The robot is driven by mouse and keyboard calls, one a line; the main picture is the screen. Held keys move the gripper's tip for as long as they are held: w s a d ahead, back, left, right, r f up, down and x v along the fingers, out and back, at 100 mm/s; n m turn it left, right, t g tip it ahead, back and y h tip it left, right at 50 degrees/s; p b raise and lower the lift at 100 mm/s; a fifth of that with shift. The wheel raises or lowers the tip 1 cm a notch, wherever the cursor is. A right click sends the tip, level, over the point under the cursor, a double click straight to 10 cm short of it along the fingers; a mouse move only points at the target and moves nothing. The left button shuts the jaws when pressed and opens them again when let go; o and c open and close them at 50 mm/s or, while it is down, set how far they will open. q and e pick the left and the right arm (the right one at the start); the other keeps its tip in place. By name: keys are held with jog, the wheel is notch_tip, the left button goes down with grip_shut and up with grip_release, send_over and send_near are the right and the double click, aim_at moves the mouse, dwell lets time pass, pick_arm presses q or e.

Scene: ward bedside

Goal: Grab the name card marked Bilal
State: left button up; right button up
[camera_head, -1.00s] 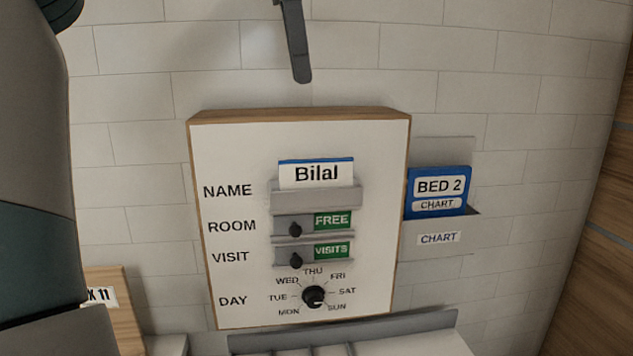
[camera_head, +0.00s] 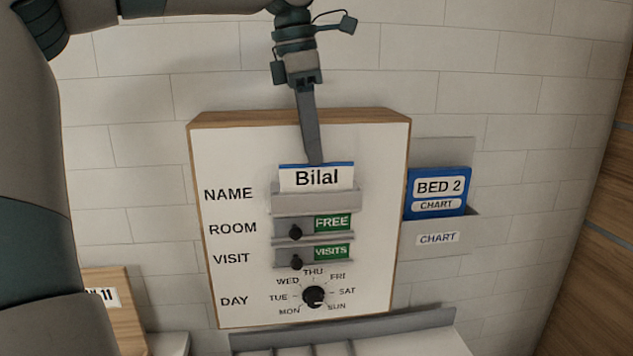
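The name card marked Bilal (camera_head: 316,179) is white with a blue top edge. It stands upright in the grey NAME holder (camera_head: 316,199) on the white board (camera_head: 240,150). My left gripper (camera_head: 314,158) comes down from above, its long grey fingers in line one behind the other. Its tips are at the card's top edge. I cannot tell whether they touch or straddle the card, nor how far apart they are. My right gripper does not show.
Below the card are the ROOM slider (camera_head: 296,233), the VISIT slider (camera_head: 297,262) and a black DAY dial (camera_head: 314,296). A blue BED 2 chart (camera_head: 437,193) sits in a wall pocket (camera_head: 438,239) to the right. A wooden box (camera_head: 128,310) is at lower left.

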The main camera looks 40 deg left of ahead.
aim_at(315, 171)
pick_arm(q)
jog(key=shift+d+f, duration=0.1)
jog(key=shift+f, duration=0.05)
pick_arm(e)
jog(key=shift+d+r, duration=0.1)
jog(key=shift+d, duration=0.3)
